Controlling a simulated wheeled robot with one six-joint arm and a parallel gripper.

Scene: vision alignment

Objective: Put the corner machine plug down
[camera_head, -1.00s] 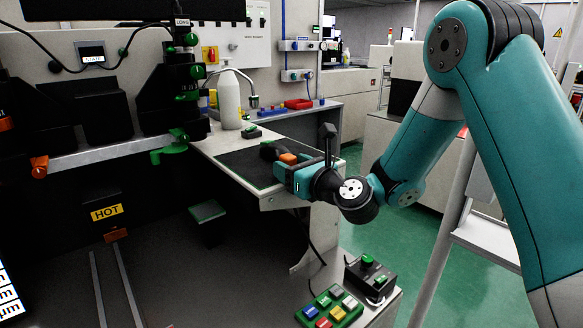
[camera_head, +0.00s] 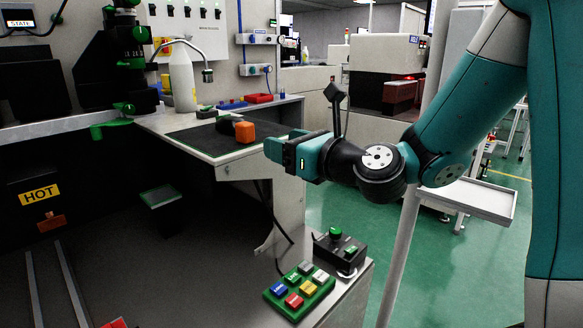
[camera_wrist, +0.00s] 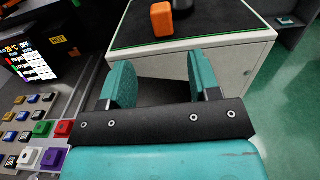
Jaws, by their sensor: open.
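The corner machine plug, an orange block (camera_head: 245,132) with a black part (camera_head: 226,124) beside it, rests on the dark mat (camera_head: 190,137) of the side table. In the wrist view the orange block (camera_wrist: 161,20) stands beyond my fingertips, near the top edge. The black part is cut off by the frame there. My gripper (camera_head: 280,150) is open and empty, to the right of the plug and apart from it. In the wrist view its two teal fingers (camera_wrist: 163,82) are spread, with the table's front edge beyond them.
A white bottle (camera_head: 182,80) and a red tray (camera_head: 259,98) stand farther back on the table. Below are a green button panel (camera_head: 299,290) and a black button box (camera_head: 340,250).

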